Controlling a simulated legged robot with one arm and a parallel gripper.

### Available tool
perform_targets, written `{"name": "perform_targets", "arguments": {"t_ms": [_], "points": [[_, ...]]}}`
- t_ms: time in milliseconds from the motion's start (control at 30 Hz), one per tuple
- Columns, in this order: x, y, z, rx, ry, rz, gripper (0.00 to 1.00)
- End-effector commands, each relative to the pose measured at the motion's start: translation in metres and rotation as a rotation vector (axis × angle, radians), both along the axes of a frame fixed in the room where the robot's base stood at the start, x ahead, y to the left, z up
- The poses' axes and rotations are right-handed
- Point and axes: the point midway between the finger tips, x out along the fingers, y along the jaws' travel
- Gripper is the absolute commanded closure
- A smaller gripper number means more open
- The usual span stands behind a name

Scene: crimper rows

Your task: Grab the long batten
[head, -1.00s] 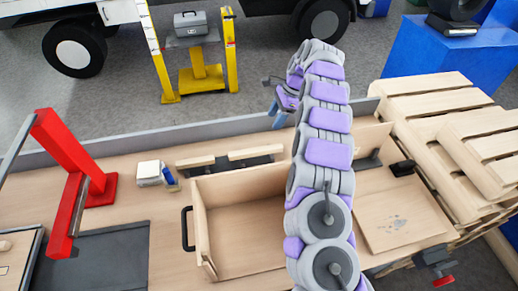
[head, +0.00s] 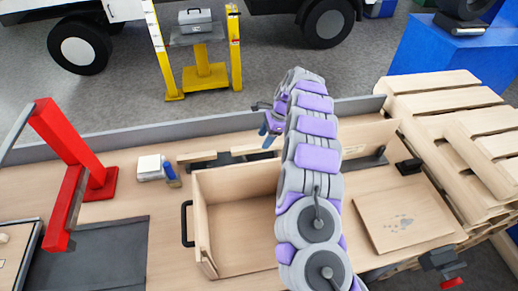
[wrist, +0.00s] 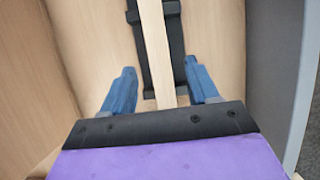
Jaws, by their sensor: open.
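A light wooden batten (head: 248,149) rests on a dark holder (wrist: 160,60) on the bench behind the open wooden box; it looks like the longer of two battens there. A shorter batten (head: 197,156) lies to its left. My gripper (head: 268,130) is over the right part of the longer batten. In the wrist view, the blue fingers of my gripper (wrist: 160,68) are spread apart, one on each side of the batten (wrist: 156,45), with gaps on both sides. The batten's near end is hidden under my gripper's black edge.
The open box (head: 235,184) with a black handle stands in front of the battens. A grey wall strip (head: 110,138) runs along the bench's back edge. A red stand (head: 75,160) is at left, wooden pallets (head: 450,110) at right.

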Motion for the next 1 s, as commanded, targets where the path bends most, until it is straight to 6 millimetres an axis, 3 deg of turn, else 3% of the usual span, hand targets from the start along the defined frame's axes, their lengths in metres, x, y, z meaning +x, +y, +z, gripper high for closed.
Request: {"name": "perform_targets", "arguments": {"t_ms": [233,533,1000], "points": [[-0.005,0.017,-0.035,-0.002,0.002,0.003,0.40],[-0.006,0.017,-0.038,0.000,0.001,0.001,0.41],[-0.005,0.017,-0.039,0.000,0.001,0.002,0.86]]}}
